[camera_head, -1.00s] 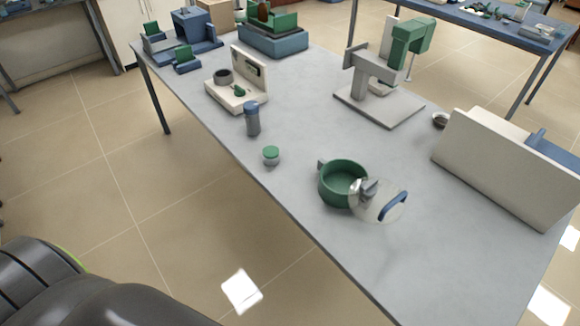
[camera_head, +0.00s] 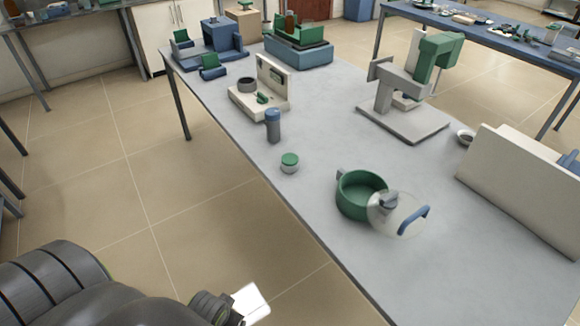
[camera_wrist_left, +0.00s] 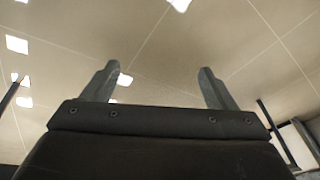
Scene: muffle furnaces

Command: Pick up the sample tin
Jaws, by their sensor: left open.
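The likely sample tin is a small round tin with a green lid (camera_head: 289,163). It stands upright near the table's left edge in the head view, between the blue-capped cylinder and the green pot. My left arm is at the lower left of the head view, off the table and well apart from the tin; its fingertips cannot be made out there. In the left wrist view my left gripper (camera_wrist_left: 160,80) is open, its two fingers wide apart with nothing between them. The tin is not in the wrist view. My right gripper is not in view.
A grey cylinder with a blue cap (camera_head: 273,126) stands behind the tin. A green pot (camera_head: 350,205) with a clear, blue-handled lid (camera_head: 400,222) leaning on it stands to the right. A white panelled device (camera_head: 262,88) is further back. The table (camera_head: 335,130) is clear around the tin.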

